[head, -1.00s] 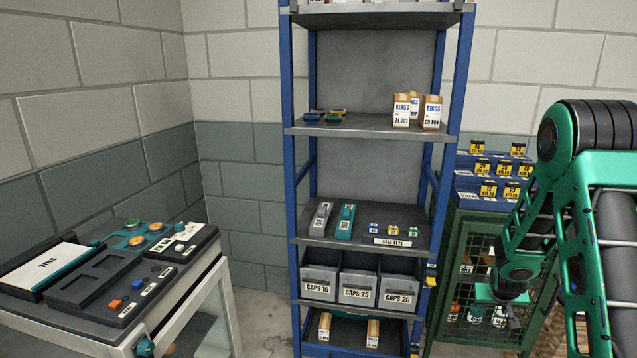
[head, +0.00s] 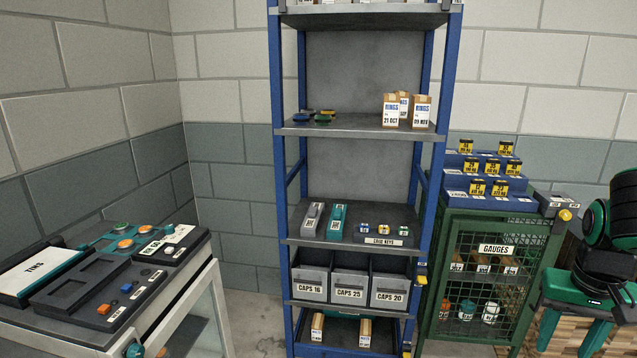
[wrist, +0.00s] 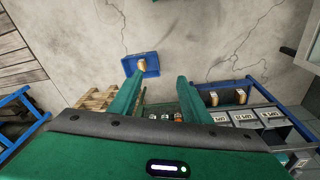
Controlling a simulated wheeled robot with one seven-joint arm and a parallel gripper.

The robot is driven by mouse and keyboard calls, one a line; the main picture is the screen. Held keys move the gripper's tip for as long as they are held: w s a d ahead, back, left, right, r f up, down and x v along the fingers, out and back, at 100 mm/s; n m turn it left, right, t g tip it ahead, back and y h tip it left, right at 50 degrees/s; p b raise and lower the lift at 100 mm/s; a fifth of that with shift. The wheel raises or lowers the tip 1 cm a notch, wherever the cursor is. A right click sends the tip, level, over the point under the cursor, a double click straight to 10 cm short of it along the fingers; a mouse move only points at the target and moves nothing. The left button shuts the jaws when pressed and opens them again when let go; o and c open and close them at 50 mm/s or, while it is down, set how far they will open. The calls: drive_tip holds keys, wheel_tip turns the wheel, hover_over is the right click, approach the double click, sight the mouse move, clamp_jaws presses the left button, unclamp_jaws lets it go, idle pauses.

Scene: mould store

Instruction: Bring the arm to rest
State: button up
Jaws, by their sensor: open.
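My green arm shows at the right edge of the head view, with my gripper (head: 577,340) hanging low, in front of the wooden slats and right of the green gauges cabinet (head: 492,275). In the wrist view the two green fingers of my gripper (wrist: 160,78) stand apart with nothing between them. They point down toward the concrete floor. Part of the arm lies outside the head view.
A blue shelf rack (head: 278,200) stands in the middle, with ring boxes, keys and caps bins. A bench with trays (head: 75,325) is at left. A blue tray (wrist: 130,67) holding a tan thing lies on the floor, with bare floor around it.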

drive_tip(key=s+a+r+y, duration=0.1)
drive_tip(key=s+a, duration=0.3)
drive_tip(key=s, duration=0.6)
drive_tip(key=shift+a+r+g+y, duration=0.2)
drive_tip(key=shift+r+g+y, duration=0.1)
drive_tip(key=shift+r+g, duration=0.15)
